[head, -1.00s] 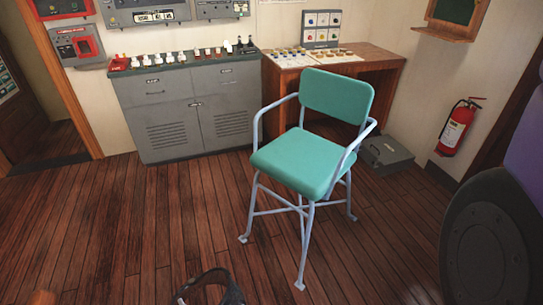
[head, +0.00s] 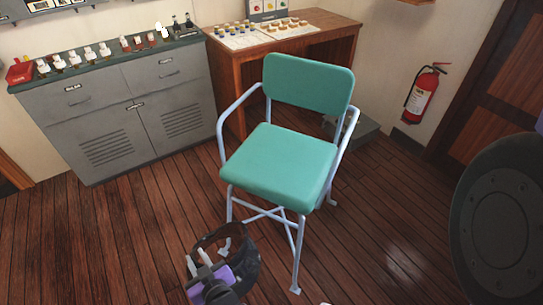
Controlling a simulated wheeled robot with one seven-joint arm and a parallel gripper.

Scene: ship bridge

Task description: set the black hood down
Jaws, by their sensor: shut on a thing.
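The black hood (head: 250,266) is a dark, curved, ring-like piece low in the head view, in front of the teal chair. My gripper (head: 206,261) has pale fingers and a purple part behind them. It is shut on the hood at its near left side and holds it in front of the chair's legs. The lower part of the hood is partly hidden by my gripper. I cannot tell its exact height above the floor.
The teal chair (head: 281,165) with pale metal legs stands just beyond the hood. A grey cabinet (head: 130,118) with small items on top is at the left, a wooden desk (head: 335,45) behind. A fire extinguisher (head: 424,94) hangs at right. The wooden floor (head: 95,250) is clear at left.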

